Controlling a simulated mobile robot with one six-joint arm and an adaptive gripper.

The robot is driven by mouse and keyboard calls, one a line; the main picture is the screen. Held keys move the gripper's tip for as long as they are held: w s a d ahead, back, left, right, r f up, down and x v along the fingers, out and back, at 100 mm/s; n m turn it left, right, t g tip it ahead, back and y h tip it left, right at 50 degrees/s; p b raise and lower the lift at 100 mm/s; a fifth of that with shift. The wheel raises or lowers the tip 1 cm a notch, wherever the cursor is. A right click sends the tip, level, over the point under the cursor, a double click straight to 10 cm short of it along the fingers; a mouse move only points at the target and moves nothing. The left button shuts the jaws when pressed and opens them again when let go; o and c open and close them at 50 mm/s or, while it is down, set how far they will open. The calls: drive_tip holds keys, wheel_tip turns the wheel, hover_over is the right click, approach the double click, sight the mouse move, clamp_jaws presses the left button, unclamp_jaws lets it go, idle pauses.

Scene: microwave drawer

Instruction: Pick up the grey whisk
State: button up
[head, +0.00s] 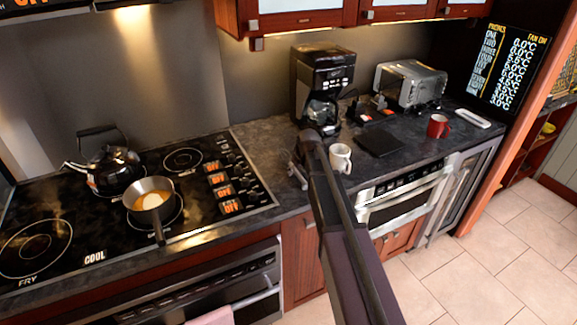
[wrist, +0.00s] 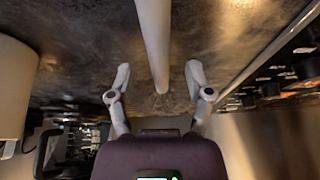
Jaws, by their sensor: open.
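My gripper (wrist: 158,68) is open, with one finger on each side of a long pale grey rod (wrist: 154,40), which looks like the handle of the grey whisk. The rod comes in from the top edge and ends between the fingers, with a gap to both. I cannot tell its height relative to them. In the head view my gripper (head: 297,172) is over the dark counter between the stove and the white mug. My arm hides much of that spot, and I cannot make out the whisk there.
A white mug (head: 341,158) stands close to the right of my gripper; it also shows in the wrist view (wrist: 14,88). A coffee maker (head: 318,85) stands behind. The stove (head: 190,190) with a pan (head: 150,194) is left. A dark flat board (head: 380,143) lies right.

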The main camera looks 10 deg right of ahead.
drive_tip(key=shift+b+x, duration=0.6)
drive_tip(key=shift+x, duration=0.35)
clamp_jaws()
